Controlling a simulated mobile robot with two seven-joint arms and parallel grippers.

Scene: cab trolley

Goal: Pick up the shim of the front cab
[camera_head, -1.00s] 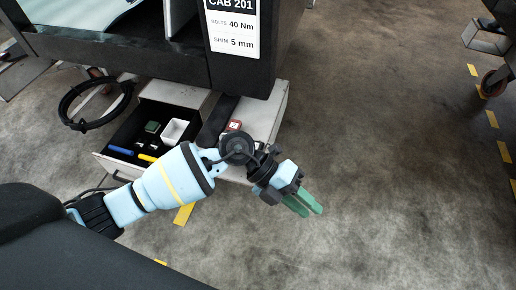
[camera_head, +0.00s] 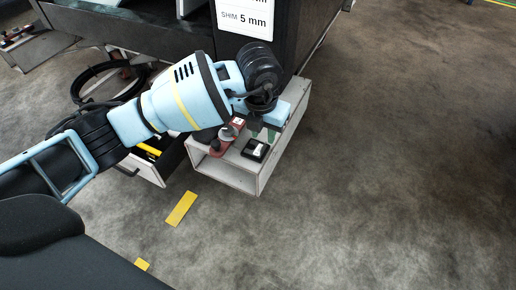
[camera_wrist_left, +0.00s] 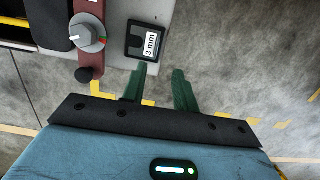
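The cab label (camera_head: 243,20) reads "SHIM 5 mm" in the head view. A small black square piece (camera_head: 255,150) with a white tag lies on the grey box top below the cab. In the left wrist view this black piece (camera_wrist_left: 133,50) shows its tag, "3 mm". I cannot tell whether the piece is a shim or a holder. My left gripper (camera_wrist_left: 160,70) is open and empty, its green fingers apart just beside the black piece. In the head view my left gripper (camera_head: 262,132) is partly hidden behind its own wrist. My right gripper is out of view.
A red device with a grey knob (camera_wrist_left: 90,35) stands beside the black piece. An open drawer (camera_head: 148,172) with yellow items is at the left, partly behind my arm. The floor at the right is clear.

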